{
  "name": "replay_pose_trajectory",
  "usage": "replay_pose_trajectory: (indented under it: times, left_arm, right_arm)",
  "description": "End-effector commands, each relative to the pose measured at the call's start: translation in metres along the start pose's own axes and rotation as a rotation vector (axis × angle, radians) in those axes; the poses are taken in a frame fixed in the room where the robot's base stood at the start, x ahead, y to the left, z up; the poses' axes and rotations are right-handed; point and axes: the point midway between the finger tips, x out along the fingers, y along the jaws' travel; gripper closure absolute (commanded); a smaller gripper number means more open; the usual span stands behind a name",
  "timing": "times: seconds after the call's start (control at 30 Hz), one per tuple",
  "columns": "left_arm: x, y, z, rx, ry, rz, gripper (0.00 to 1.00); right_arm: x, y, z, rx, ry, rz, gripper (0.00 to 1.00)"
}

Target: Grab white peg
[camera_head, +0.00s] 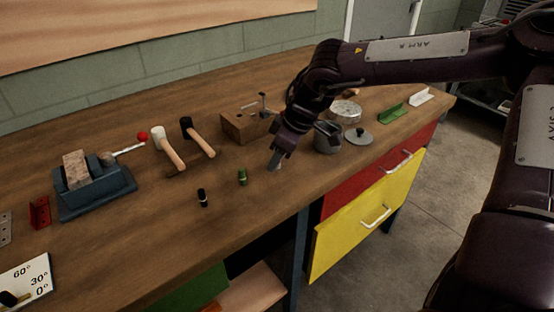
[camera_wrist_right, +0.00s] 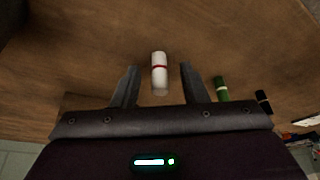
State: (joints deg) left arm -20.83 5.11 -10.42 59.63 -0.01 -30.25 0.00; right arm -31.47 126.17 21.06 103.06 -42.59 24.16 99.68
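The white peg (camera_wrist_right: 160,73) has a red band and lies or stands on the wooden workbench, in the right wrist view. My right gripper (camera_wrist_right: 158,78) is open, with one finger on each side of the peg and a gap to each. In the head view, my right gripper (camera_head: 278,160) points down at the bench, and a small pale part of the white peg (camera_head: 275,167) shows at its tips. My left gripper is not in view.
A green peg (camera_head: 242,177) and a black peg (camera_head: 202,197) stand left of the gripper. A wooden block (camera_head: 243,127), two hammers, a blue vise (camera_head: 95,192) and a grey pot (camera_head: 327,138) stand around. The bench front is mostly clear.

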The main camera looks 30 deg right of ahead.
Motion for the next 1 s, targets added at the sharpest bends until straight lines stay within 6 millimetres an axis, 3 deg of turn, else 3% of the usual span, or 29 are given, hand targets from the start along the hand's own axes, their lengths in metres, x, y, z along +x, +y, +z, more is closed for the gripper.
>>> replay_pose_trajectory:
  times: [0.23, 0.57, 1.0]
  left_arm:
    - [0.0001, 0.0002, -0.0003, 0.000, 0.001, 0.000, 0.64]
    - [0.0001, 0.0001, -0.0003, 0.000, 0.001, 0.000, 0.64]
    - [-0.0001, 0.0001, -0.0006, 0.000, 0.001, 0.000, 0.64]
  right_arm:
    - [0.0021, 0.0002, -0.0005, -0.001, 0.002, 0.001, 0.60]
    - [0.0020, 0.0003, -0.0002, 0.000, 0.002, 0.001, 1.00]
    - [-0.0050, 0.0007, -0.0035, -0.001, 0.002, 0.002, 1.00]
